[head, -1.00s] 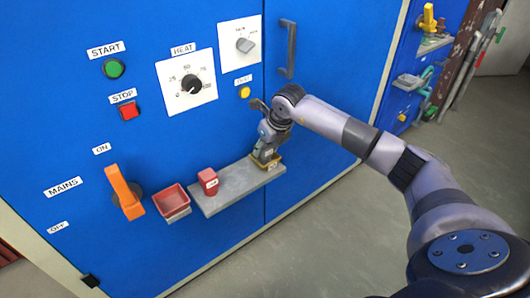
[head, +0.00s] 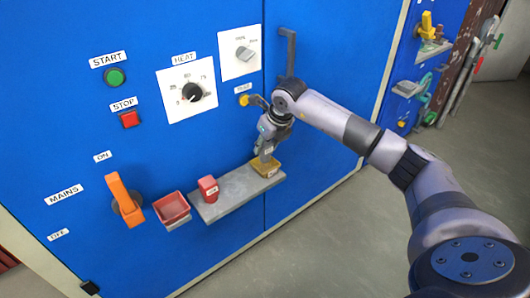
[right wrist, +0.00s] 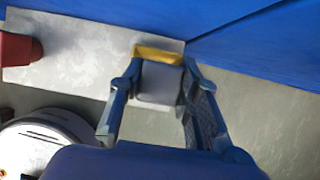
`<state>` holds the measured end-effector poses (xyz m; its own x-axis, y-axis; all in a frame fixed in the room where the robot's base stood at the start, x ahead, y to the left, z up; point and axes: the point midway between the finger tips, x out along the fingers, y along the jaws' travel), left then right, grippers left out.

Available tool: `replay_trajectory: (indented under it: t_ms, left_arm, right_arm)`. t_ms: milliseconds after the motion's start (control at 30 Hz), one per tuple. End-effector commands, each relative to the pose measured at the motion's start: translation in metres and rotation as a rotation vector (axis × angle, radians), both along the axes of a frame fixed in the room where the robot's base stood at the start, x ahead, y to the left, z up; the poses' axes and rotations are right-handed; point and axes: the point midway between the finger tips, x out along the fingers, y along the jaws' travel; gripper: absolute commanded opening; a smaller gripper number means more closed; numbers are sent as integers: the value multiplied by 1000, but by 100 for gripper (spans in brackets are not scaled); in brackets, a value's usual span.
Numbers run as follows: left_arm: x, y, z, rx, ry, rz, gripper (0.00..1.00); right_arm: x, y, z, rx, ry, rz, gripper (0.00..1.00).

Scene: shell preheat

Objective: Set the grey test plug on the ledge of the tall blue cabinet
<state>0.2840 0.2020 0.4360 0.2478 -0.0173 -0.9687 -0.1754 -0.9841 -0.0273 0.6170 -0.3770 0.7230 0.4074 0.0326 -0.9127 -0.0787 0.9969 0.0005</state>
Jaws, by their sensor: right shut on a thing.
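My right gripper (head: 266,152) points down at the right end of the grey ledge (head: 220,203) on the tall blue cabinet (head: 60,120). In the right wrist view its fingers (right wrist: 158,95) are shut on the grey test plug (right wrist: 158,82), which lies between them. A yellow piece (head: 267,169) sits at the ledge's right end, just below the fingers. In the right wrist view the yellow piece (right wrist: 158,54) borders the plug's far side. Whether the plug touches the ledge cannot be told. My left gripper is not in view.
A red block (head: 208,189) stands on the ledge left of the gripper. A red tray (head: 171,208) and an orange mains lever (head: 124,197) are further left. A dark door handle (head: 288,52) is above the gripper. The ledge is bare between red block and yellow piece.

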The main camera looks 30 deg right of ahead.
Motion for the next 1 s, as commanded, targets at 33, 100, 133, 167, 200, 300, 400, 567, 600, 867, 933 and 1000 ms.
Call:
replay_trajectory:
  t_ms: [33, 100, 133, 167, 200, 300, 400, 567, 600, 867, 933, 1000]
  left_arm:
    - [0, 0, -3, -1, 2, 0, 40]
    - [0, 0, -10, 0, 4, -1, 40]
    - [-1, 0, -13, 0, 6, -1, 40]
    - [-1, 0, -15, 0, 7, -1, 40]
    - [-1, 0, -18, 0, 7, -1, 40]
    - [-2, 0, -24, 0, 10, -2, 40]
    - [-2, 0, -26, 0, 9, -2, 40]
    - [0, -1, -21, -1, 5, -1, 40]
    - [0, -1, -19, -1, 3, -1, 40]
    - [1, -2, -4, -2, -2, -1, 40]
    - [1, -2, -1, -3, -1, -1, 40]
    - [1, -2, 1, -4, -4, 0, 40]
  right_arm:
    - [1, 0, 15, 0, -5, 0, 0]
    - [1, 0, 30, -1, -5, 0, 0]
    - [1, 0, 35, -1, -5, 0, 0]
    - [1, 0, 40, -1, -4, 0, 0]
    - [1, 0, 46, 0, -4, 0, 0]
    - [-1, 0, 57, 0, -2, 4, 0]
    - [-11, 0, 57, 4, 0, 33, 0]
    - [-46, 3, 45, 9, -7, 160, 0]
    - [-59, 6, 42, 9, -9, 206, 0]
    - [-144, 41, 32, -2, -15, 533, 0]
    - [-163, 51, 31, -5, -13, 610, 0]
    - [-179, 61, 31, -6, -9, 674, 0]
